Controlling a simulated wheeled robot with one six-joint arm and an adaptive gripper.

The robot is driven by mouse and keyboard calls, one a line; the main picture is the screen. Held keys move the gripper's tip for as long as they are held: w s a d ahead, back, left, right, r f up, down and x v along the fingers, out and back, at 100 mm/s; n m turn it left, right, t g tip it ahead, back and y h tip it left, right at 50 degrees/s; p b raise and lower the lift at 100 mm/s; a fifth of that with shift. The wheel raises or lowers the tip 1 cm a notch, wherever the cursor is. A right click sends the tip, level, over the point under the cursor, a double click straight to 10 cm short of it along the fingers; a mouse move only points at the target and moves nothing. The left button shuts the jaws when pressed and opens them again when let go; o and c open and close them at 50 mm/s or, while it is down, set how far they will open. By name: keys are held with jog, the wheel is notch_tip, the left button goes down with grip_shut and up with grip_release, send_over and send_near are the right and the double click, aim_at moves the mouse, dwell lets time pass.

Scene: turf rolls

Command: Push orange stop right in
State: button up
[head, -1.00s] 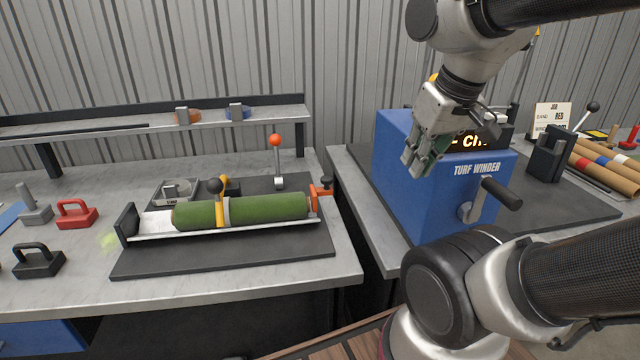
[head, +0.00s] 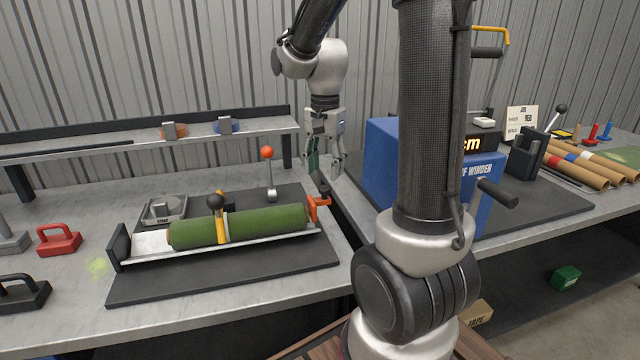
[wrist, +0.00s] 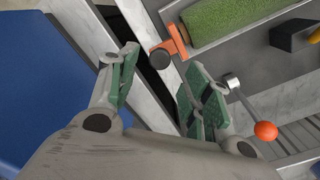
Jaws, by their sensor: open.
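The orange stop (head: 318,206) stands at the right end of the tray (head: 215,248), at the right end of the green turf roll (head: 270,222). A dark knob sticks out from it. In the wrist view the stop (wrist: 176,42) shows at the top, its dark round knob beyond my fingertips. I cannot tell if the stop touches the roll; they look very close. My gripper (head: 322,172) is open and empty, pointing down, above and just behind the stop's end of the tray. In the wrist view my gripper (wrist: 160,75) has its fingers spread apart.
A lever with an orange ball (head: 267,153) stands behind the roll, left of my gripper. A yellow strap with a black knob (head: 216,203) crosses the roll. The blue turf winder (head: 385,165) is at the right, across a gap between benches. A shelf (head: 150,133) runs behind.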

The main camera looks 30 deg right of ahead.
aim_at(324, 187)
notch_tip(324, 187, down, 5)
jog(key=shift+f, duration=0.1)
jog(key=shift+c, duration=0.3)
grip_shut()
